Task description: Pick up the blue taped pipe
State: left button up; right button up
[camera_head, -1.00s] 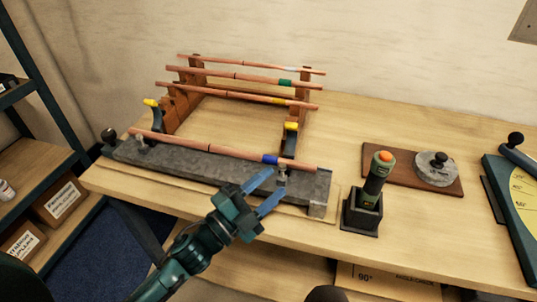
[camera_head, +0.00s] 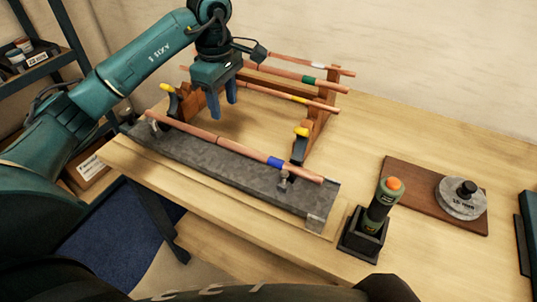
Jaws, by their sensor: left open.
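The blue taped pipe is a long copper pipe (camera_head: 210,137) with a blue tape band (camera_head: 275,162) near its right end. It lies along the top of a long grey block (camera_head: 230,173), with small clamps near its ends. My left gripper (camera_head: 222,108) is open and empty, fingers pointing down. In the picture it appears beyond the pipe's left half, in front of the wooden rack; its exact height cannot be told. No contact with the pipe shows. My right gripper is not in view.
A wooden rack (camera_head: 322,112) holds pipes with white, green (camera_head: 309,79) and yellow tape, partly hidden by my left arm. Yellow-tipped dark pieces stand near it. A green tool with an orange top (camera_head: 383,198) and a disc weight (camera_head: 461,196) on a brown board stand right.

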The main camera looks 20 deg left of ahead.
pick_arm(q)
send_over(230, 142)
jog(key=f, duration=0.4)
jog(key=f+b, duration=0.1)
jog(key=f, duration=0.1)
jog(key=shift+s+d+f, duration=0.15)
jog(key=shift+s+f, duration=0.1)
jog(key=shift+s, duration=0.1)
jog(key=shift+f, duration=0.4)
jog(key=f+b, duration=0.2)
jog(key=f, duration=0.1)
jog(key=f+b, duration=0.1)
jog(key=shift+w+f, duration=0.25)
jog(key=shift+w, duration=0.05)
jog(key=shift+f, duration=0.3)
jog(key=shift+r, duration=0.1)
jog(key=c, duration=0.8)
grip_shut()
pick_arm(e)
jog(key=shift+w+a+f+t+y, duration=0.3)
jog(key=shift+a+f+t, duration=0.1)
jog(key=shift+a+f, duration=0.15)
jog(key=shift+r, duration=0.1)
